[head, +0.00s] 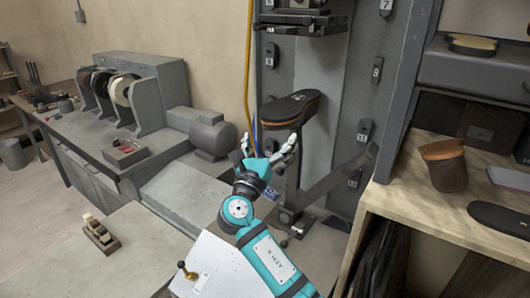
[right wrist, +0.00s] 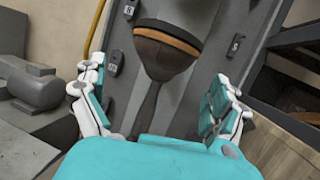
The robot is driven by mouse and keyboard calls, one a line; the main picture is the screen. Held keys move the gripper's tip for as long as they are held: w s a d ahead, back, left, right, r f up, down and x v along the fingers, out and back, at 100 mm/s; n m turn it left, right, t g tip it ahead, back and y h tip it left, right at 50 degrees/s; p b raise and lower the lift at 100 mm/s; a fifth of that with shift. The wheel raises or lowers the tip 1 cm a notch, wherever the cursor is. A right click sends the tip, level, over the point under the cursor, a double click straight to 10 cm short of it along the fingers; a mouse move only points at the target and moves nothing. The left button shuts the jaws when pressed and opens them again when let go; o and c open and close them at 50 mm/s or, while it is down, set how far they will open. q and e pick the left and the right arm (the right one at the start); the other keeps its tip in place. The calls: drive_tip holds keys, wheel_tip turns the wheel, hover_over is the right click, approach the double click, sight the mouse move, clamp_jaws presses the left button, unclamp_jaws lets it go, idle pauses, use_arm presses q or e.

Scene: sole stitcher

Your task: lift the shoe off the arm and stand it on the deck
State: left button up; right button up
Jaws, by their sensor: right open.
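The shoe (head: 290,108) sits sole-up on top of the stitcher's upright arm (head: 292,180), with a dark sole and a tan welt edge. In the right wrist view the shoe (right wrist: 166,50) is ahead, above and between my fingers, with the arm post (right wrist: 147,108) below it. My right gripper (head: 268,150) is open and empty, just below and in front of the shoe, apart from it. Its two spread fingers also show in the right wrist view (right wrist: 155,88). I cannot tell for sure which surface is the deck. My left gripper is not in view.
A wooden bench (head: 400,205) at right holds a brown, dark-bodied object (head: 444,165) and a dark flat sole (head: 500,219). A grey panel with numbered hooks (head: 377,70) stands behind the shoe. A bench with wheels (head: 122,92) and a motor (head: 213,135) is at left.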

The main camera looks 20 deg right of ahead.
sight(275, 126)
drive_tip(key=p+x, duration=0.1)
drive_tip(key=x, duration=0.2)
drive_tip(key=shift+w+r, duration=0.1)
drive_tip(key=shift+x, duration=1.05)
drive_tip(key=c, duration=1.6)
drive_tip(key=shift+r, duration=0.15)
